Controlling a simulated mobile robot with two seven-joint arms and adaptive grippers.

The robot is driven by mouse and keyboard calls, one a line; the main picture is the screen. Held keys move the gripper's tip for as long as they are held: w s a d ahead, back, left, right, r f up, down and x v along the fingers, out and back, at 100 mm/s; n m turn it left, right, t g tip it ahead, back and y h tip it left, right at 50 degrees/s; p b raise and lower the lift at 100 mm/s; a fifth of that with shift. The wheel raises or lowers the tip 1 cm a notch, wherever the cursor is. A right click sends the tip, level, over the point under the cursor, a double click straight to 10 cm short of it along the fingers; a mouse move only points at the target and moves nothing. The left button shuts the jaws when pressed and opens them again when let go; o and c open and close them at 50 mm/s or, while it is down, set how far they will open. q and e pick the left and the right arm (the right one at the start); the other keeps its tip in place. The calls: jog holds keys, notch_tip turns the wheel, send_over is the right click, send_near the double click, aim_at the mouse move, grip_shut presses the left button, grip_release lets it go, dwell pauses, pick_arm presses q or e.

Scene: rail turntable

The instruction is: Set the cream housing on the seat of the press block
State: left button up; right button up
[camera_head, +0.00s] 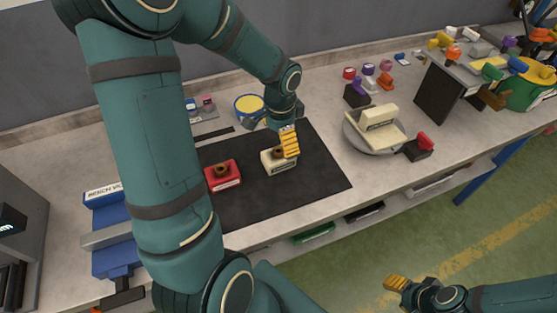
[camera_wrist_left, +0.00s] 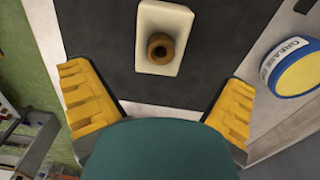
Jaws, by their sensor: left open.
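The cream housing (camera_head: 276,166) stands on the black mat with a brown ring on its top. My left gripper (camera_head: 289,141) is just above it and hides part of it. In the left wrist view the left gripper (camera_wrist_left: 158,80) is open, and the cream housing (camera_wrist_left: 172,21) lies ahead between the fingers, apart from both. A cream stepped block (camera_head: 386,124) with a label stands on a grey round turntable (camera_head: 366,141); it may be the press block, but I cannot be sure. My right gripper (camera_head: 398,284) is over the floor, away from the bench; its opening is unclear.
A red housing (camera_head: 223,175) with a brown ring stands left of the cream one on the mat (camera_head: 318,178). A grease tin (camera_head: 249,106) stands behind. A blue vice (camera_head: 112,235) is at the left. A black block with a red top (camera_head: 421,148) is beside the turntable.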

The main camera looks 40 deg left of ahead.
aim_at(279, 157)
pick_arm(q)
jog(key=f+b, duration=0.1)
jog(key=f, duration=0.6)
jog(key=shift+s+a+f+b, duration=0.1)
jog(key=shift+s+f+b, duration=0.1)
jog(key=shift+f+b, duration=0.2)
jog(key=c, duration=1.4)
